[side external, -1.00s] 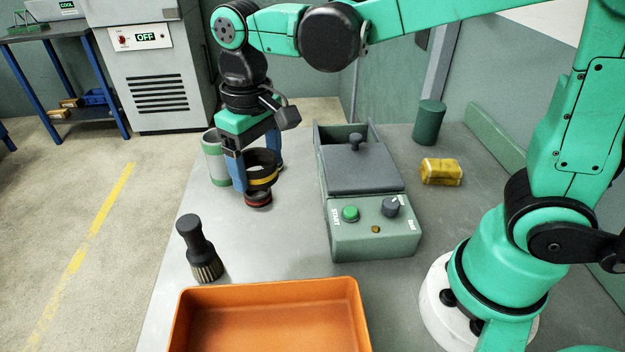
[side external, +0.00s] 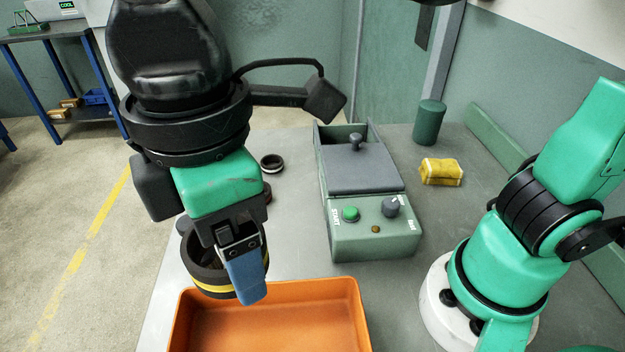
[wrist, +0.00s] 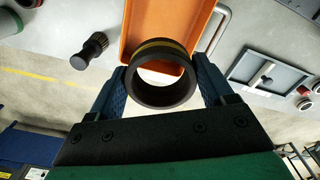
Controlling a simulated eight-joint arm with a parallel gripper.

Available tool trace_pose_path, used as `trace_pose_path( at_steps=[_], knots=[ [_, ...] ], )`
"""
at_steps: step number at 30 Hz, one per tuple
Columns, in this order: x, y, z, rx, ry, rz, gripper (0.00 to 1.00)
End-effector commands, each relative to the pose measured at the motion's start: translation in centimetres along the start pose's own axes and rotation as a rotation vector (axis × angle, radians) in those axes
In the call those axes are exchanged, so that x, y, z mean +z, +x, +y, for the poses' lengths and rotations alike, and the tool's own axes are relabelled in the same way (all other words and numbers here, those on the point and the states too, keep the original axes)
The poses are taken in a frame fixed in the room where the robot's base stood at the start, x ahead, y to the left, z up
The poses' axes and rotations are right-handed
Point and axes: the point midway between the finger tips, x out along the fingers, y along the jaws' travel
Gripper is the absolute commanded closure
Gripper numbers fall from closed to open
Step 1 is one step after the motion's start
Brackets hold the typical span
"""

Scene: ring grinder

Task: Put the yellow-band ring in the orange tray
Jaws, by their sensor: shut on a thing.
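The yellow-band ring (side external: 203,272) is a dark, wide ring with a yellow stripe. My gripper (side external: 224,274) is shut on it from the outside and holds it in the air. In the wrist view the ring (wrist: 160,98) sits between both blue fingers of my gripper (wrist: 160,86); in the side view the far finger is hidden. The orange tray (side external: 275,290) lies on the bench at the front. The ring appears near the tray's back left corner in the side view and overlaps the tray (wrist: 133,30) in the wrist view. Its exact height above the tray cannot be told.
The green grinder (side external: 372,240) with a grey lid stands behind the tray. A brush (wrist: 90,50) stands beside the tray. A yellow block (side external: 441,172) and green cylinder (side external: 429,122) are farther right.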

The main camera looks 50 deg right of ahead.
Motion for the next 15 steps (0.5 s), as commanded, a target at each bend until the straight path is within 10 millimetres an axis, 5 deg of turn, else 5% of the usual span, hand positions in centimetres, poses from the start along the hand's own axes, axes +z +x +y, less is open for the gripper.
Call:
trace_pose_path(
  at_steps=[3, 8, 15],
  knots=[
    [-0.3, 0.0, -2.3, 0.0, -0.151, 0.0, 0.89],
    [-0.4, 1.1, -3.2, 0.0, -0.218, 0.0, 0.89],
    [-0.3, 6.3, -3.2, 0.0, -0.216, 0.0, 0.89]
  ],
)
